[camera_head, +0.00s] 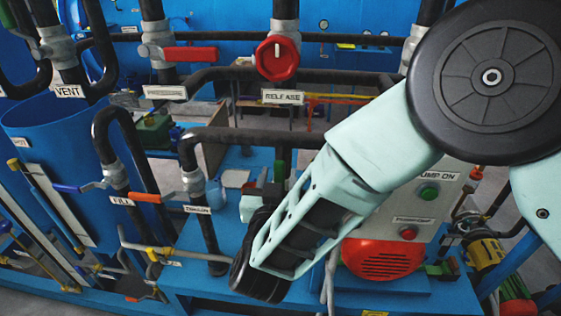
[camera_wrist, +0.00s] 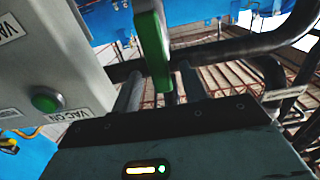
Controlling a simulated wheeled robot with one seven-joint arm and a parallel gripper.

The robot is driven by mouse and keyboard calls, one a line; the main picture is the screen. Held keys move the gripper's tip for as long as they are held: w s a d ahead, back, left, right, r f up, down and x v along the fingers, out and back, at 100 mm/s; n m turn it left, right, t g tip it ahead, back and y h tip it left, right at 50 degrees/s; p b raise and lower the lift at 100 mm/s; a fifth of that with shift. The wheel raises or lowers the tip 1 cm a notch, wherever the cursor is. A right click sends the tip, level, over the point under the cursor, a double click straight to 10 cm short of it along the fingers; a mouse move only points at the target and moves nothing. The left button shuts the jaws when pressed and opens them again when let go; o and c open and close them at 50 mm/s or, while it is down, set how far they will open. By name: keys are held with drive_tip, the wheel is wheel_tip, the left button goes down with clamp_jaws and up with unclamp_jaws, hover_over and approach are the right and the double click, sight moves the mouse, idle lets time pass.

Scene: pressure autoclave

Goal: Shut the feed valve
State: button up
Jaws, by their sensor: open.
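No label that I can read says feed, so I cannot tell for sure which valve is the feed valve. In the wrist view a green lever handle (camera_wrist: 153,45) stands upright in front of my gripper (camera_wrist: 161,88). The two dark fingers are apart, and the handle's lower end shows between them. I cannot tell whether it touches either finger. In the head view my arm reaches down to the middle of the rig, and its links hide the fingers. A blurred label (camera_wrist: 284,93) sits by the pipe at the right of the wrist view.
A grey panel (camera_wrist: 50,50) with a green VAC ON button (camera_wrist: 47,100) stands close at left. The head view shows a red RELEASE knob (camera_head: 277,58), a red lever (camera_head: 190,53), a blue lever (camera_head: 80,187), an orange lever (camera_head: 148,197), and a red motor (camera_head: 383,260). Dark pipes crowd the space.

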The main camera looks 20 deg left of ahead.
drive_tip(key=shift+x, duration=1.2)
clamp_jaws()
drive_tip(key=shift+a, duration=0.15)
